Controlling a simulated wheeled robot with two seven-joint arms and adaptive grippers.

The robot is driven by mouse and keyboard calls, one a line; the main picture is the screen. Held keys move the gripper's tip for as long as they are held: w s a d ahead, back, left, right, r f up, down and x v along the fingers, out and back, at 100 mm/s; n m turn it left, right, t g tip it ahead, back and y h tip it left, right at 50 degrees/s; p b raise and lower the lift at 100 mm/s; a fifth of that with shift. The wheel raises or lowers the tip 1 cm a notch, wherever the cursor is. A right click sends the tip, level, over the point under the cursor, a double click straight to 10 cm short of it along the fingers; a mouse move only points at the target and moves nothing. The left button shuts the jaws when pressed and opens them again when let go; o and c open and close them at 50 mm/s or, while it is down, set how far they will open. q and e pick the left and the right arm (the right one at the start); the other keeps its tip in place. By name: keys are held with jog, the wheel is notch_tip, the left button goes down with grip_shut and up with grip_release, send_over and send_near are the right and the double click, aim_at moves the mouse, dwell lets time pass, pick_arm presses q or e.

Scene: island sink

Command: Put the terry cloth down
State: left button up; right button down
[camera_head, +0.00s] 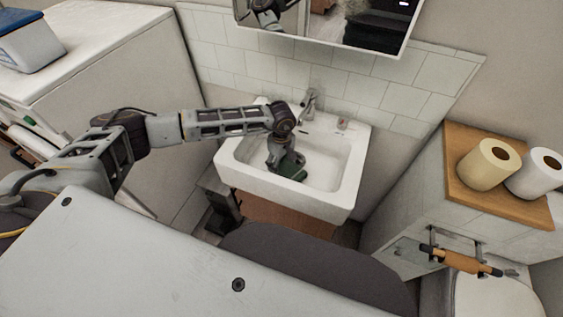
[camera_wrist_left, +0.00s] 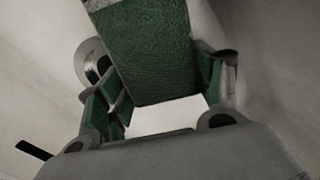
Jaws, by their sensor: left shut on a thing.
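A green terry cloth (camera_wrist_left: 156,50) fills the middle of the left wrist view, between the fingers of my left gripper (camera_wrist_left: 160,95). In the head view, my left gripper (camera_head: 289,172) points down inside the white sink (camera_head: 327,170), and a small dark green patch shows at its fingertips. It is shut on the cloth. The arm hides part of the cloth, and I cannot tell whether the cloth touches the basin floor. My right gripper is not in view.
The faucet (camera_head: 310,103) stands at the sink's back edge, close to my left wrist. A mirror (camera_head: 330,22) hangs above. Two paper rolls (camera_head: 487,165) stand on a wooden-topped cabinet (camera_head: 468,190) at right. The right part of the basin is clear.

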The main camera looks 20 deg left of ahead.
pick_arm(q)
jog(key=shift+f, duration=0.1)
jog(key=o, duration=1.1)
jog(key=shift+r, duration=0.35)
notch_tip(320, 180, up, 7)
jog(key=shift+f, duration=0.2)
jog(key=shift+r, duration=0.25)
dwell(0.3)
